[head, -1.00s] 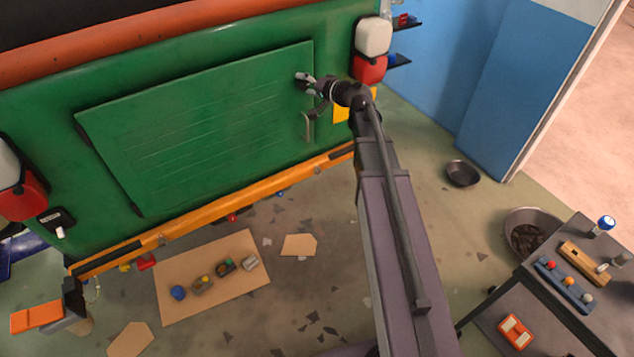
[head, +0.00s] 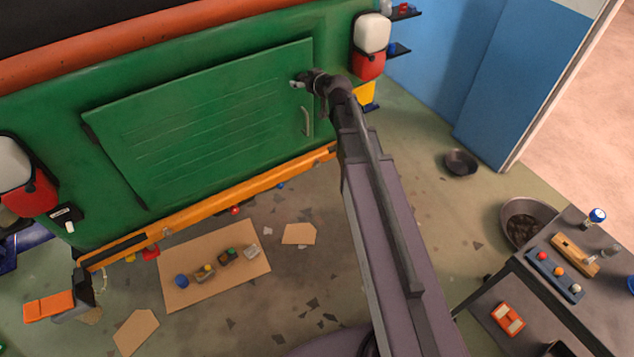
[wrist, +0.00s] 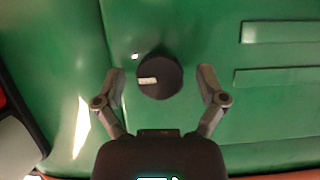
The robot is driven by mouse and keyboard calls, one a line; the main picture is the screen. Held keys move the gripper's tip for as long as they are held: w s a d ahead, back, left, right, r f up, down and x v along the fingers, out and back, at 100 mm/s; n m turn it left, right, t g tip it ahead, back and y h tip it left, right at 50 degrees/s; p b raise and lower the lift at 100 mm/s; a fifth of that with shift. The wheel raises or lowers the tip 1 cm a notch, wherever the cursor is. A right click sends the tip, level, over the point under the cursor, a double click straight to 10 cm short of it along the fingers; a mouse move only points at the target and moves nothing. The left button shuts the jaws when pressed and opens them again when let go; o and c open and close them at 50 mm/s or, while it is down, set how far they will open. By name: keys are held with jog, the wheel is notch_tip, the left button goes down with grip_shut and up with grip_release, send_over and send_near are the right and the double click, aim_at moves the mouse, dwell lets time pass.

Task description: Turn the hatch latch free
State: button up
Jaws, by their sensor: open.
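The green hatch (head: 200,120) is closed on the back of the green rickshaw body. The latch (wrist: 159,76) is a dark round knob with a small pale mark, seen in the wrist view. My gripper (wrist: 161,71) is open there, with one finger on each side of the knob and a visible gap to each finger. In the head view my gripper (head: 298,84) is at the hatch's upper right corner and hides most of the latch. A pale curved handle (head: 307,121) is on the hatch below it.
A red and white lamp (head: 369,50) is just right of the hatch. An orange bumper bar (head: 215,204) runs below. Cardboard with small parts (head: 180,258) lies on the floor. A dark work table (head: 555,295) stands at the right.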

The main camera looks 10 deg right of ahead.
jog(key=shift+n+h, duration=0.6)
jog(key=shift+n, duration=0.2)
jog(key=p+v, duration=0.5)
jog(key=v, duration=0.9)
jog(key=s+a+f+m+g+b, duration=0.1)
jog(key=s+f+g+b, duration=0.2)
jog(key=f+b, duration=0.2)
jog(key=s+a+f+g+b, duration=0.2)
jog(key=s+f+g+b, duration=0.1)
jog(key=f, duration=0.9)
jog(key=s+a+f+m+g+h+b, duration=0.1)
jog(key=s+f+g+b, duration=0.2)
jog(key=s+f+b, duration=0.2)
notch_tip(320, 180, down, 4)
jog(key=shift+a+f+m+g+b, duration=0.15)
jog(key=shift+a+m+g+b, duration=0.2)
jog(key=shift+b, duration=0.7)
jog(key=shift+s, duration=0.15)
jog(key=shift+s+d+f+m+g+h, duration=0.2)
jog(key=shift+s+m+g+h, duration=0.25)
jog(key=shift+s, duration=0.4)
jog(key=shift+s+d+f+m+g+h, duration=0.15)
jog(key=shift+s+d+m+g+h, duration=0.15)
jog(key=shift+s+g, duration=0.45)
jog(key=shift+s+d+f+m+g+h, duration=0.15)
jog(key=shift+s+m+g+h, duration=0.25)
jog(key=shift+s, duration=0.55)
